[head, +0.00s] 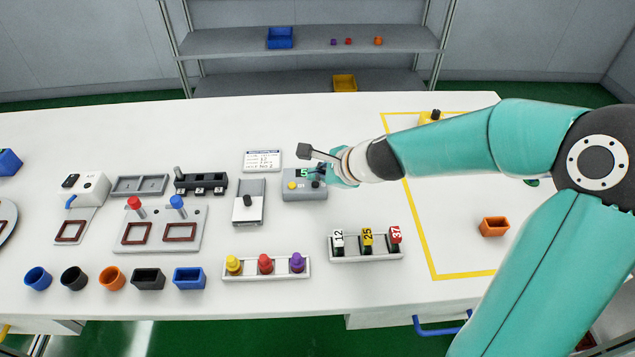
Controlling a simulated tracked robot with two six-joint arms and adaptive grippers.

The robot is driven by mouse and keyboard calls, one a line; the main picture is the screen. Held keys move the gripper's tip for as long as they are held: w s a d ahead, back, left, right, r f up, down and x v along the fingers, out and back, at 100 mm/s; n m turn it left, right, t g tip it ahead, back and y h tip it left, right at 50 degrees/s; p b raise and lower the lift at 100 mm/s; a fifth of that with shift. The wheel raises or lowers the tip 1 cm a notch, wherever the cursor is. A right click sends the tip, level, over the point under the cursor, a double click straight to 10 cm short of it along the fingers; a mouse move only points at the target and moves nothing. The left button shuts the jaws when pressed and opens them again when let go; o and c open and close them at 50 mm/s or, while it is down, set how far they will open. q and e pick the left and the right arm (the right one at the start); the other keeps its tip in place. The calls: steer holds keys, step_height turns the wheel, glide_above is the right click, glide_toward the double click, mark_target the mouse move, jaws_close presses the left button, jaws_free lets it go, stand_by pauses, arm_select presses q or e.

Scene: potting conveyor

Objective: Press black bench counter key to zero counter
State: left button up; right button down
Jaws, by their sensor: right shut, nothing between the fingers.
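The bench counter (303,192) is a small grey box near the middle of the white table. Its dark display shows a green 5. A yellow key (292,185) sits at its left front. The black key (316,184) is at its right, just below my gripper tip and partly hidden. My right gripper (318,174) is shut and empty, over the right part of the counter. I cannot tell whether its tip touches the black key. My left gripper is not in view.
A grey box with a black knob (249,210) stands left of the counter, and a printed card (262,160) lies behind it. A rack of numbered blocks (366,257) and a rack of coloured pegs (266,274) stand in front. Yellow tape marks an area at right.

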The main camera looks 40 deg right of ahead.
mark_target(317, 185)
steer(key=shift+f, duration=0.15)
steer(key=shift+w+f+b, duration=0.1)
steer(key=shift+f+b, duration=0.15)
steer(key=shift+b, duration=0.1)
steer(key=shift+f+b, duration=0.4)
stand_by(0.6)
steer(key=shift+r, duration=0.1)
steer(key=shift+r+p, duration=0.75)
steer(key=shift+p, duration=0.1)
step_height(317, 185, up, 5)
steer(key=p, duration=0.5)
stand_by(0.7)
